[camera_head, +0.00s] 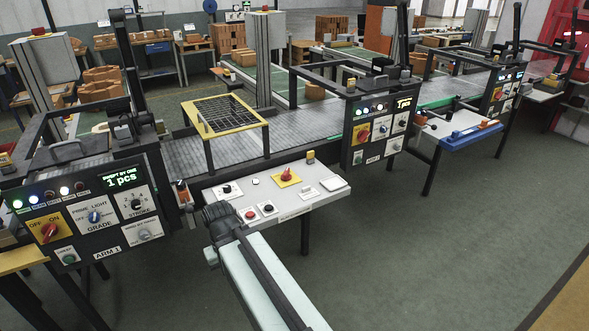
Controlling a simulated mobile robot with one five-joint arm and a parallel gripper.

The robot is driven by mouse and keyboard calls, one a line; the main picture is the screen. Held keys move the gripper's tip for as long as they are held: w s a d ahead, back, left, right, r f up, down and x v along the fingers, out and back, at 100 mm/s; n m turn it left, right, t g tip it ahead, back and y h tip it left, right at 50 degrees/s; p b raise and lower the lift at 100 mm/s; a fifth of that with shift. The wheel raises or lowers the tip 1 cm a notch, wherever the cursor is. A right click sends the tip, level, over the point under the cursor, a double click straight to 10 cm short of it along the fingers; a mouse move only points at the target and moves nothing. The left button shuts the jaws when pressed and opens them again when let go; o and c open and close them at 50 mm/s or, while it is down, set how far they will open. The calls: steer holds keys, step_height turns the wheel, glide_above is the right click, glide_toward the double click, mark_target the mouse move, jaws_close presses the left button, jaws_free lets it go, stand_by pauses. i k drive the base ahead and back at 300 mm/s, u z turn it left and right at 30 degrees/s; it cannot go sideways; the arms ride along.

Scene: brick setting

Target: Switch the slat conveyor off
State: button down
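The slat conveyor (310,122) is a long grey belt running from the left toward the back right. A light grey control panel (318,200) juts out at its front. It carries a red rotary knob (286,174) on a yellow plate, a black knob (226,189), red push buttons (250,214) and several small controls. I cannot read the labels there or the knob's setting. My arm reaches up from the bottom, its dark end (222,222) just in front of the panel's left part, apart from the red knob in the picture. Its fingers cannot be made out.
A black "ARM 1" box (95,215) at left has a red OFF/ON switch (48,230) on yellow. Another black box (380,125) has a similar red switch (362,132). A yellow-framed mesh guard (225,114) stands over the belt. Floor (430,250) at right is clear.

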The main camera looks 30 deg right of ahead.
mark_target(286, 175)
steer(key=i, duration=1.3)
steer(key=u, duration=0.05)
